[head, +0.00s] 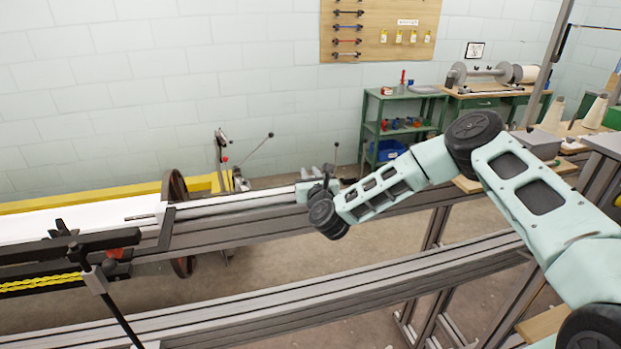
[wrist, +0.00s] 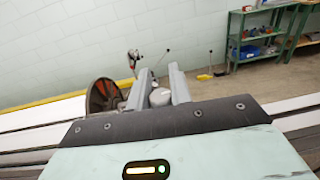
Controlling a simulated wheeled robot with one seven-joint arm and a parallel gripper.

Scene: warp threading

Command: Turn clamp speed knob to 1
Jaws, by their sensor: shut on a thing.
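My gripper (head: 318,177) is at the metal rail in the middle of the head view, at the end of my pale green arm. In the wrist view my gripper's two grey fingers (wrist: 158,76) point away from the camera. They are shut on a small pale rounded knob (wrist: 160,97), which shows low between them. I cannot tell for certain that this is the clamp speed knob. No dial marks or numbers can be read. In the head view the gripper and arm hide the knob.
Long metal rails (head: 400,275) cross in front of me. A dark wheel (head: 176,210) and a thin lever (head: 256,150) stand left of the gripper. A green shelf (head: 366,120) stands at the back wall. Black bars and yellow cords (head: 40,284) are at the lower left.

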